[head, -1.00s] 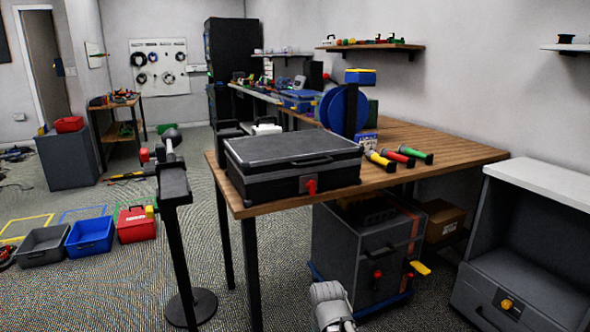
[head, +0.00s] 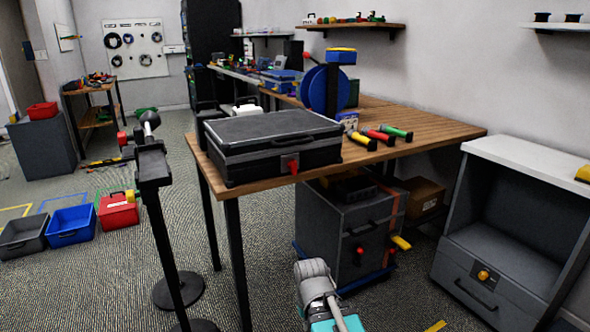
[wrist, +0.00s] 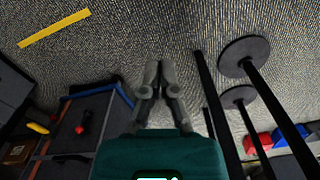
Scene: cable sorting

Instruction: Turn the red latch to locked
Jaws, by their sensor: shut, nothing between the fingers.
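A red latch (head: 289,165) sits on the front of a closed dark grey case (head: 262,128), which lies on the wooden table. My gripper (wrist: 158,82) is shut and empty in the wrist view, above bare carpet. It is apart from the case, and the latch does not show in the wrist view. In the head view only part of my arm shows at the bottom; the fingers are out of sight.
A grey cabinet (head: 338,228) with red knobs and a yellow handle stands under the table (head: 440,133). A black post (head: 158,205) stands left of the table. Screwdriver-like tools (head: 378,137) lie right of the case. A white-topped unit (head: 510,240) stands right. Carpet in front is mostly clear.

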